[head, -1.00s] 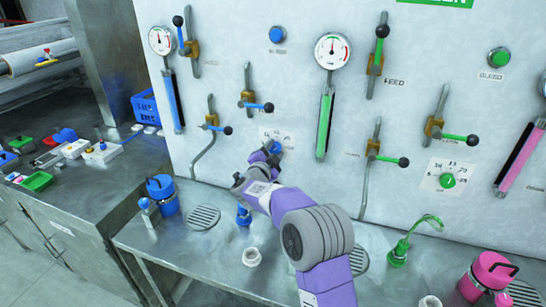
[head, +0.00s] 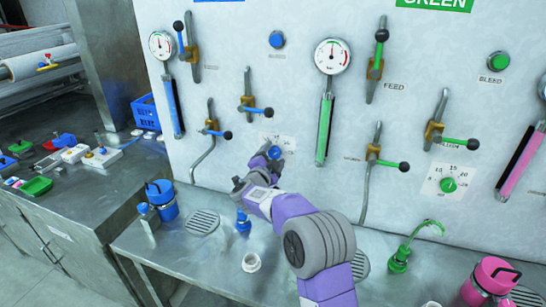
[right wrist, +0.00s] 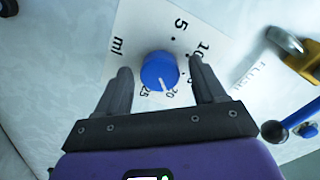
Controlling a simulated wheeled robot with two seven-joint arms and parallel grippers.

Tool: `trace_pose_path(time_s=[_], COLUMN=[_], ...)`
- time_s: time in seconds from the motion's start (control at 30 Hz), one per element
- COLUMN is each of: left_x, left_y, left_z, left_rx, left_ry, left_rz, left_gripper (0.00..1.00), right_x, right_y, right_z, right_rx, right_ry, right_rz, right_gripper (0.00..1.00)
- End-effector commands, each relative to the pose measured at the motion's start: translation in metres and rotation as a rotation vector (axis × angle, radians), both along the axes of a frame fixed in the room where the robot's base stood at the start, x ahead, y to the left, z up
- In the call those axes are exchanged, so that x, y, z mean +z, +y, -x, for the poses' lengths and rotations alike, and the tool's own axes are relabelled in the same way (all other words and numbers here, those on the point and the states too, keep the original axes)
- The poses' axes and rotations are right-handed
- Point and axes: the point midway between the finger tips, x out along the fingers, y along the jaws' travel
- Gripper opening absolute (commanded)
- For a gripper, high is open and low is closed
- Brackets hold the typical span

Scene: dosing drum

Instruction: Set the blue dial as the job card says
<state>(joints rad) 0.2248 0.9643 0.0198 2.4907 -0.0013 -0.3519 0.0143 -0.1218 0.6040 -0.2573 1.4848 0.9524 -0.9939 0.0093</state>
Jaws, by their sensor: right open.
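The blue dial (right wrist: 160,70) is on a white scale plate on the wall panel, with numbers and "ml" around it. Its white pointer line is turned toward the 20 mark in the right wrist view. My right gripper (right wrist: 160,82) is open, with one finger on each side of the dial and visible gaps between. In the head view the dial (head: 275,152) is partly hidden by my right gripper (head: 268,158). I cannot make out a job card. My left gripper is not in view.
A green dial (head: 448,185) is to the right. Below are a blue canister (head: 161,200), a white ring (head: 251,262) and a drain grille (head: 202,222) on the steel bench.

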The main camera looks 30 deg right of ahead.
Motion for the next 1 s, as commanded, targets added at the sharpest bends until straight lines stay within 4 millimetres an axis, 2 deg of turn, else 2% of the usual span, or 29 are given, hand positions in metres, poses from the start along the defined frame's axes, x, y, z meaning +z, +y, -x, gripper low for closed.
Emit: trace_pose_path(time_s=[0.17, 0.63, 1.0], left_x=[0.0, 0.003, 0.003], left_y=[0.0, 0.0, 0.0], left_z=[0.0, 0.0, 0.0], left_rx=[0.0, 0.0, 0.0], left_ry=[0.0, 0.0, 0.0], left_rz=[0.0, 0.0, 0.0], left_gripper=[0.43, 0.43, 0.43], right_x=[0.0, 0.0, 0.0], right_y=[0.004, 0.053, 0.058], right_z=[0.003, 0.045, 0.049], right_rx=[0.001, 0.002, 0.0], right_ry=[0.001, 0.001, 0.0], right_rz=[0.0, -0.001, 0.0], right_gripper=[0.7, 0.7, 0.7])
